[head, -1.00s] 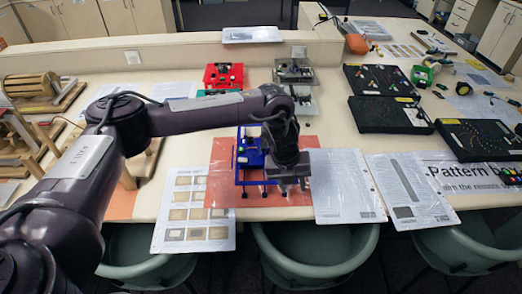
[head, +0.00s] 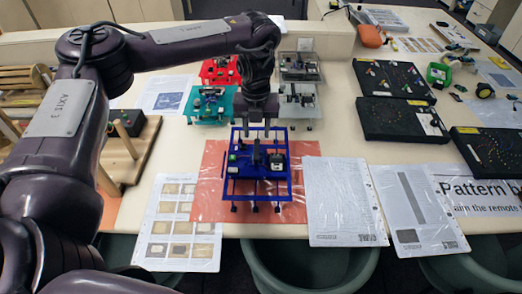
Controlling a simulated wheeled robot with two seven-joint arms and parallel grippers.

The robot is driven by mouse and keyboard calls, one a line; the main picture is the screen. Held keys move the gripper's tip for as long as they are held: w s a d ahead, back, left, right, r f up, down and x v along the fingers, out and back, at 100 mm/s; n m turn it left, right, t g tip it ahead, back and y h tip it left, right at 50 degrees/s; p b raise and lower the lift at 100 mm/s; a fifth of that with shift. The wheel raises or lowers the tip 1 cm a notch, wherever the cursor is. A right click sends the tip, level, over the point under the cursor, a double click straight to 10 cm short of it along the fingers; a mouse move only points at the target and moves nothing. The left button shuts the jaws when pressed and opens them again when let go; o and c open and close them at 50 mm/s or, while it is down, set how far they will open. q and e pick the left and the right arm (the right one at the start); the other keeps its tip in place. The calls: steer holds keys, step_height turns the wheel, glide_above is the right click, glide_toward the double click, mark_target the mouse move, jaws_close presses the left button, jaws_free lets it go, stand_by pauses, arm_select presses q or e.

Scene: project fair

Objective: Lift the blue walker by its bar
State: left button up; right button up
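The blue walker (head: 231,187) stands upright on the orange mat (head: 208,190), with a black box and small electronic parts on its deck. Its raised blue bar runs along the far side. My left gripper (head: 257,134) points down at that bar from above. Its fingers look spread apart at the bar, and I cannot tell whether they touch it. The gripper and wrist hide part of the bar. My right gripper is not in view.
Red (head: 218,72), teal (head: 203,112) and grey (head: 300,67) walkers stand behind. Printed sheets (head: 345,203) flank the mat. Black boards (head: 401,119) lie to the right. A wooden rig (head: 130,165) stands at left. Chairs (head: 310,266) line the table's near edge.

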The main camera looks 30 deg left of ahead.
mark_target(256, 147)
arm_select(q)
steer(key=shift+w+f, duration=0.15)
steer(key=shift+f, duration=0.15)
steer(key=shift+f+p, duration=0.3)
steer(key=shift+f, duration=0.05)
steer(key=shift+s+f+p, duration=0.35)
steer(key=shift+f+p, duration=0.25)
steer(key=shift+s+f+p, duration=0.3)
steer(key=shift+f+p, duration=0.25)
steer(key=shift+f, duration=0.05)
steer(key=f, duration=0.1)
steer(key=f+p, duration=0.1)
steer(key=shift+w+f, duration=0.2)
steer(key=shift+f, duration=0.2)
steer(key=shift+w+f, duration=0.1)
steer(key=shift+f, duration=0.35)
steer(key=c, duration=0.8)
jaws_close()
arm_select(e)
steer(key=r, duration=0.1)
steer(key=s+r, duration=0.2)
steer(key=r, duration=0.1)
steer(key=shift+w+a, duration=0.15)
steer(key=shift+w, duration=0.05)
